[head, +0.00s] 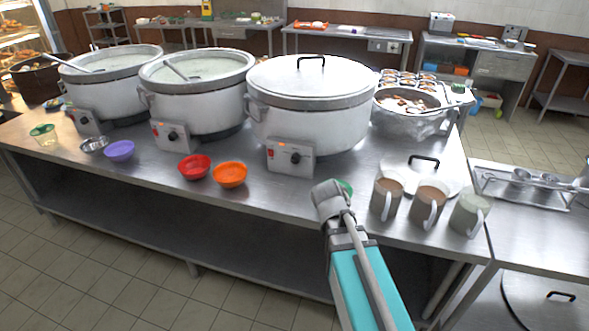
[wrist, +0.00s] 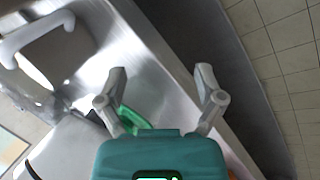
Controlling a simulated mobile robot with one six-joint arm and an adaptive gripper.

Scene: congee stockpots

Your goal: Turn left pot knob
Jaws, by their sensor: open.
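The left pot (head: 112,75) is a wide white stockpot with a steel rim, open, holding pale congee and a ladle. Its control box (head: 87,124) is on its front, with a small dark knob (head: 84,126) facing the table's front edge. My gripper (wrist: 160,88) is open and empty in the wrist view, its two grey fingers spread over the table's front edge. In the head view my arm's end is at the right front of the table, far right of the left pot; the fingers cannot be made out there. The left pot's knob is not seen in the wrist view.
The middle pot (head: 200,88) and lidded right pot (head: 309,108) have similar control boxes. Red (head: 194,167), orange (head: 229,175) and purple (head: 119,150) bowls line the front. Mugs (head: 427,206) stand right of my arm. A green item (wrist: 134,122) is beside my left finger.

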